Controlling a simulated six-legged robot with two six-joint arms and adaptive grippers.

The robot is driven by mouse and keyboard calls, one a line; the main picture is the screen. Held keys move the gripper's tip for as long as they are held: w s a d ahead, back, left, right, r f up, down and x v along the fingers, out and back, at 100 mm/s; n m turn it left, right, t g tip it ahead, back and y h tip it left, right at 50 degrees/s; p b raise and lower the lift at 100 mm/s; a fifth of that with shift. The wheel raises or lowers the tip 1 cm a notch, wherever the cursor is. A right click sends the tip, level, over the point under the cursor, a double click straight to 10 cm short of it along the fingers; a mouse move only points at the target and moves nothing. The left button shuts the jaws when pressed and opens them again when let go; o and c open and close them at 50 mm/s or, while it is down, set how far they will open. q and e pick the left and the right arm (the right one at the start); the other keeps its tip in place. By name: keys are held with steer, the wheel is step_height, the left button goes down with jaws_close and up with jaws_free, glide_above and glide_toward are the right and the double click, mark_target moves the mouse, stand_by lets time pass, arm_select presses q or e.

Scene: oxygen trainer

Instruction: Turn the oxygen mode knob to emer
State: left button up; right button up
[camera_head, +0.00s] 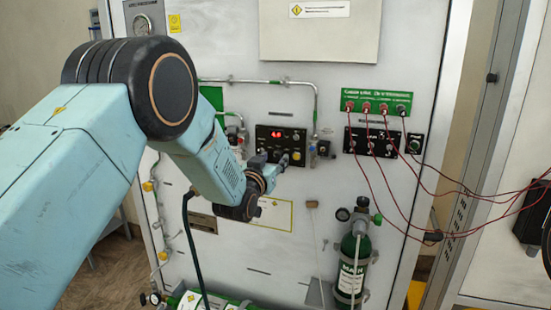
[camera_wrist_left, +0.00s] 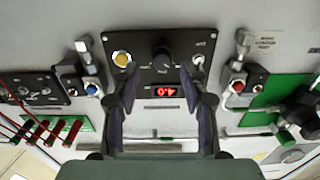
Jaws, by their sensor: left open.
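The black control panel (camera_head: 291,133) with a red-lit display (camera_head: 277,134) is on the pale wall, partly covered by my left gripper (camera_head: 275,165). In the left wrist view the picture is upside down. It shows a large dark knob (camera_wrist_left: 161,62) in the panel's middle, a yellow knob (camera_wrist_left: 121,58) at left and a small toggle (camera_wrist_left: 198,60) at right. The labels are too small to read, so I cannot confirm the knob's setting. My left gripper (camera_wrist_left: 161,98) is open, its fingers on either side of the display and knob, apparently not touching the knob. My right gripper is not in view.
A green-labelled port strip (camera_head: 377,92) with red cables (camera_head: 450,190) hangs to the right, above another black panel (camera_head: 385,144). A green cylinder (camera_head: 352,270) stands below right. Metal pipes (camera_head: 316,105) run around the control panel.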

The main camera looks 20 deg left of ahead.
mark_target(277, 156)
arm_select(q)
steer(key=shift+w+a+f, duration=0.15)
steer(key=shift+w, duration=0.35)
steer(key=shift+w+a+f, duration=0.15)
steer(key=shift+w, duration=0.35)
steer(key=shift+w+f, duration=0.15)
steer(key=shift+w, duration=0.2)
steer(key=shift+s+d+r, duration=0.35)
steer(key=shift+s+d, duration=0.05)
steer(key=shift+s, duration=0.1)
steer(key=shift+c, duration=0.4)
steer(key=shift+a, duration=0.1)
steer(key=shift+c, duration=0.7)
steer(key=shift+w+a+f, duration=0.25)
steer(key=shift+w, duration=0.05)
steer(key=c, duration=0.3)
steer(key=shift+d, duration=0.25)
jaws_close()
steer(key=shift+a, duration=0.15)
